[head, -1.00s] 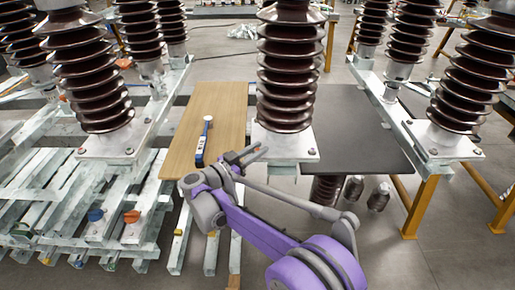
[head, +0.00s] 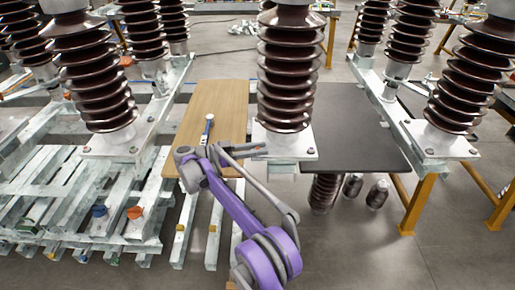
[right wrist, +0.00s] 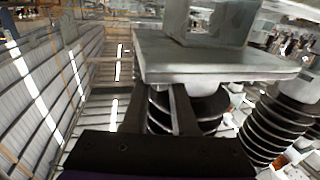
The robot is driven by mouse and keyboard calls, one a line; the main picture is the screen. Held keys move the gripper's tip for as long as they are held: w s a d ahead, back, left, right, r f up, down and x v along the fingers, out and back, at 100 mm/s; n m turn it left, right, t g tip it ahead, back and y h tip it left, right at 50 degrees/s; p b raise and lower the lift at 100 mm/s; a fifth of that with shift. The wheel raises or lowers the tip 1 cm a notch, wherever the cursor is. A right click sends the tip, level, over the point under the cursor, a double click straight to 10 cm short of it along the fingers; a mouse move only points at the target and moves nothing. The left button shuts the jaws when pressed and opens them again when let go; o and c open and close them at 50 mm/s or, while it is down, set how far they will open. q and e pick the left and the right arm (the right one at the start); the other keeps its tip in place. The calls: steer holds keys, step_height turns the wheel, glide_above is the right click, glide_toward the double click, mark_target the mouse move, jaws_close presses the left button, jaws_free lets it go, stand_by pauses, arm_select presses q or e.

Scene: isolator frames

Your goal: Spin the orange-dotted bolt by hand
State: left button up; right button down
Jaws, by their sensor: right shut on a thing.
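The middle insulator's pale metal base plate (head: 288,142) is in the head view. My right gripper (head: 264,150) reaches its front left corner from the left, with its fingers roughly level. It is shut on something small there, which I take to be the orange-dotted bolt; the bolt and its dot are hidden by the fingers. In the right wrist view the two dark fingers (right wrist: 168,88) end at the edge of the plate (right wrist: 210,62). My left gripper is not in view.
A wooden board (head: 222,105) with a blue and white tool (head: 208,128) lies left of the plate. A dark tabletop (head: 355,125) is to the right. Brown ribbed insulators (head: 97,85) stand on both sides. Metal beams (head: 45,195) fill the left.

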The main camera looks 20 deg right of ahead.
steer(key=shift+r, duration=0.1)
steer(key=c, duration=0.7)
jaws_free()
